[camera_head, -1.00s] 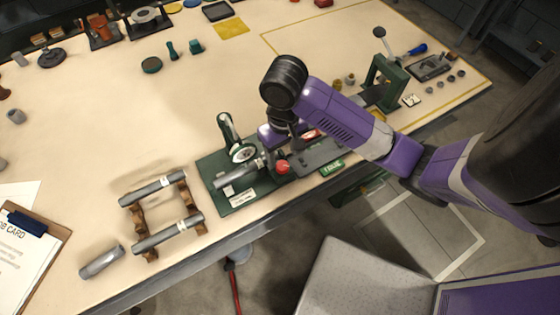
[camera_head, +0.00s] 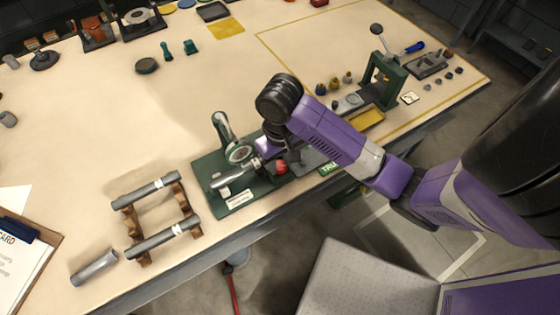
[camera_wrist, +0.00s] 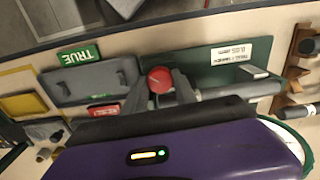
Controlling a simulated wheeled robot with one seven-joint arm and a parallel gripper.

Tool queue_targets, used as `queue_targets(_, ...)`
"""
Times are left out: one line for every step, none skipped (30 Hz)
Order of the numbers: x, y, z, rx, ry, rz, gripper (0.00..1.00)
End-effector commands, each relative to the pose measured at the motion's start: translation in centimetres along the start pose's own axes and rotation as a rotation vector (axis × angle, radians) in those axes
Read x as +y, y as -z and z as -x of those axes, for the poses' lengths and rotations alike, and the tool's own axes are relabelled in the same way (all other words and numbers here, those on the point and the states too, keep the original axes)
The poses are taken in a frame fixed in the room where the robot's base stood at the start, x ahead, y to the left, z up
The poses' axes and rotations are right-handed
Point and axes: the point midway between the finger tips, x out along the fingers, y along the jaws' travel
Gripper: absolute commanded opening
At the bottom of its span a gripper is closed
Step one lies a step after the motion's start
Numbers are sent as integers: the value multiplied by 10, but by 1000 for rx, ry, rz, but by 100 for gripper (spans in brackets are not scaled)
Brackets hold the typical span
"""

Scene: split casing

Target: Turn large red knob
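The red knob (camera_head: 281,167) sits at the right end of the grey cylinder on the green fixture (camera_head: 205,168). In the wrist view the red knob (camera_wrist: 160,80) shows as a round red cap at the centre. My gripper (camera_wrist: 160,85) has its two grey fingers spread, one on each side of the knob. I cannot tell whether they touch it. In the head view my gripper (camera_head: 284,158) is right at the knob, and its fingers are partly hidden by my wrist.
A green TRUE label (camera_wrist: 79,55) lies beside a grey plate (camera_wrist: 95,82). A wooden rack (camera_head: 130,222) with grey cylinders is to the left. A green press (camera_head: 382,82) stands at the right. The table's middle is clear.

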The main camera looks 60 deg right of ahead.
Motion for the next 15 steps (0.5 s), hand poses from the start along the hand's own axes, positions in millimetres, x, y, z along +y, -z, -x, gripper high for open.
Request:
queue_targets(0, 0, 0, 0, 1, 0, 0)
queue_targets(0, 0, 0, 0, 1, 0, 0)
queue_targets(0, 0, 0, 0, 1, 1, 0)
queue_targets(0, 0, 0, 0, 0, 4, 0)
queue_targets(0, 0, -1, 1, 0, 9, 0)
queue_targets(0, 0, -2, 1, 0, 19, 0)
queue_targets(0, 0, -3, 1, 0, 29, 0)
queue_targets(0, 0, -3, 1, 0, 41, 0)
queue_targets(0, 0, -4, 1, 0, 57, 0)
queue_targets(0, 0, -3, 2, -1, 67, 0)
queue_targets(0, 0, -3, 2, -1, 76, 0)
queue_targets(0, 0, -2, 1, 0, 85, 0)
queue_targets(0, 0, -1, 1, 1, 87, 0)
queue_targets(0, 0, 0, 1, 1, 87, 0)
queue_targets(0, 0, 0, 0, 1, 86, 0)
